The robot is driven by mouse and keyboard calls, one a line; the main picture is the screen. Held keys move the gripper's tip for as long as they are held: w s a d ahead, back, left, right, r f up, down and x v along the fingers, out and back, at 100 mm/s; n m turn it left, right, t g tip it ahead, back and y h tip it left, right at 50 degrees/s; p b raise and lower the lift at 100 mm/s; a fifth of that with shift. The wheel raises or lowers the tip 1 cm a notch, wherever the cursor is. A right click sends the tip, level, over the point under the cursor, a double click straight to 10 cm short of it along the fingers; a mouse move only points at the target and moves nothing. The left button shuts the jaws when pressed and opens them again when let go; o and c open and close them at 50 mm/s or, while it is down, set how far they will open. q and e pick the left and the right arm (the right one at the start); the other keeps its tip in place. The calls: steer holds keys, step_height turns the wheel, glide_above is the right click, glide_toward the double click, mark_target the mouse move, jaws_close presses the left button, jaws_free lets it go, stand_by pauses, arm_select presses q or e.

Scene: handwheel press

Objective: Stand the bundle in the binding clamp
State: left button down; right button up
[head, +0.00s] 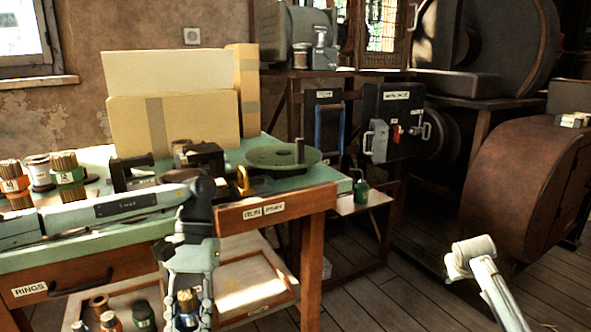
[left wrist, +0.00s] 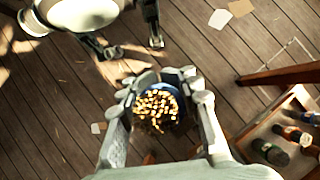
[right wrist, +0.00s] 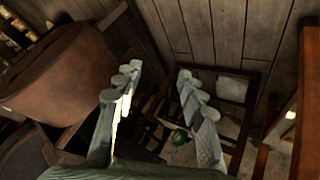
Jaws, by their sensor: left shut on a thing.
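My left gripper (head: 188,315) hangs in front of the table, pointing down, and is shut around a bundle of thin tan sticks (head: 187,297). The left wrist view shows the bundle (left wrist: 157,107) end-on, inside a blue band between the fingers. In the head view its lower part is hidden or cut off. Dark clamp-like blocks (head: 203,155) stand on the green tabletop behind my left arm; I cannot tell which is the binding clamp. My right gripper (right wrist: 155,84) is open and empty, over the floor near a low shelf.
Other banded bundles (head: 68,172) stand on the table's left. A round green turntable (head: 284,157) sits at the table's right end. Cardboard sheets (head: 170,95) stand at the back. A lower shelf (head: 245,288) holds jars. A rusty drum (head: 525,190) is at right; floor between is clear.

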steer(key=s+a+f+n+g+y, duration=0.1)
steer(key=s+a+f, duration=0.4)
steer(key=s+f, duration=0.4)
steer(key=s+a+f+g+y, duration=0.1)
steer(key=s+a+f, duration=0.3)
steer(key=s+f, duration=0.55)
steer(key=s+a+f+g, duration=0.1)
steer(key=s+a, duration=0.2)
steer(key=s, duration=0.7)
steer(key=s+a+f+g+y, duration=0.1)
steer(key=s+a+f, duration=0.1)
steer(key=s, duration=0.9)
steer(key=shift+s+a, duration=0.3)
steer(key=shift+a, duration=0.2)
